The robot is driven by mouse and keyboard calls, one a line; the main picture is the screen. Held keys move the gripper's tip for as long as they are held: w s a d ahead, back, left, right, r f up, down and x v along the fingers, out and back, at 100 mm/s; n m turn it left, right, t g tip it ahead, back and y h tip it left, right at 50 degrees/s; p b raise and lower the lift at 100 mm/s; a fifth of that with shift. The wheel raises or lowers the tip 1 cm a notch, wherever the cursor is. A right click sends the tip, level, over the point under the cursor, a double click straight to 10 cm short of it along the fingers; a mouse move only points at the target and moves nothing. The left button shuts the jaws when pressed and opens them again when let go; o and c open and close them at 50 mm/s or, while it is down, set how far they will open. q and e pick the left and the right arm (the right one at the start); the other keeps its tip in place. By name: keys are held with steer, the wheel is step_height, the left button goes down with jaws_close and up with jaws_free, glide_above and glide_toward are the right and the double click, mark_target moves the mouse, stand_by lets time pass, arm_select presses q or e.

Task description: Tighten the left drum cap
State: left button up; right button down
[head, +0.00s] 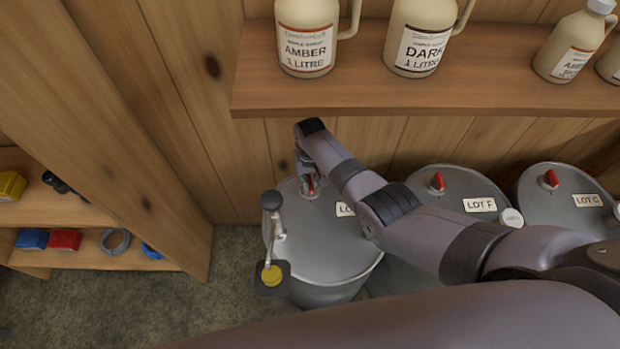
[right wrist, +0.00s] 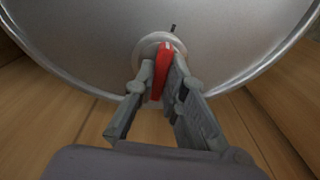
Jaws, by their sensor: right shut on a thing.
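The left drum (head: 322,251) is a grey steel drum standing on the floor, its label partly hidden by my right arm. Its cap (head: 309,184) has a red handle and sits near the back of the drum top. My right gripper (head: 308,177) reaches down over this cap. In the right wrist view the red handle (right wrist: 161,72) stands upright between the two fingers of my right gripper (right wrist: 160,78), which are shut on it. The round pale base of the cap (right wrist: 149,47) shows behind the handle. My left gripper is not in view.
Two more drums, LOT F (head: 465,189) and LOT C (head: 556,200), stand to the right. A wooden shelf (head: 420,95) with syrup jugs overhangs behind. Low shelves hold small items at left.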

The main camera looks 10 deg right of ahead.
mark_target(310, 182)
steer(key=shift+m, duration=0.9)
steer(key=c, duration=1.6)
jaws_free()
steer(key=shift+c, duration=0.2)
steer(key=shift+r, duration=0.1)
step_height(310, 182, up, 12)
